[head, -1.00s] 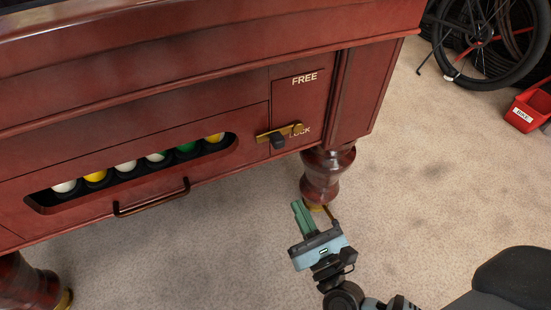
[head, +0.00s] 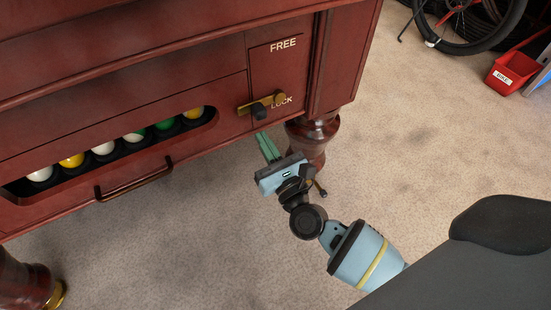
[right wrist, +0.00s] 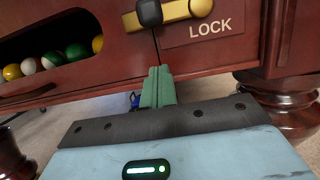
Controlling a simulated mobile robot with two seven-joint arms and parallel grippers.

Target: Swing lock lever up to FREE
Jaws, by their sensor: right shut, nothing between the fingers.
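The word FREE (head: 283,44) is on the panel above. In the right wrist view the lever (right wrist: 176,14) and its black knob (right wrist: 149,13) are at the top, by the LOCK label (right wrist: 210,28). My right gripper (head: 267,139) is shut and empty, its green fingers pointing up just below the knob, apparently apart from it. The fingertips show in the right wrist view (right wrist: 158,73). My left gripper is out of view.
A slot with several balls (head: 135,140) and a drawer handle (head: 134,182) are left of the lever. A turned table leg (head: 318,135) stands right of my right gripper. A red bin (head: 511,75) and a wheel are at the back right. Carpet between is clear.

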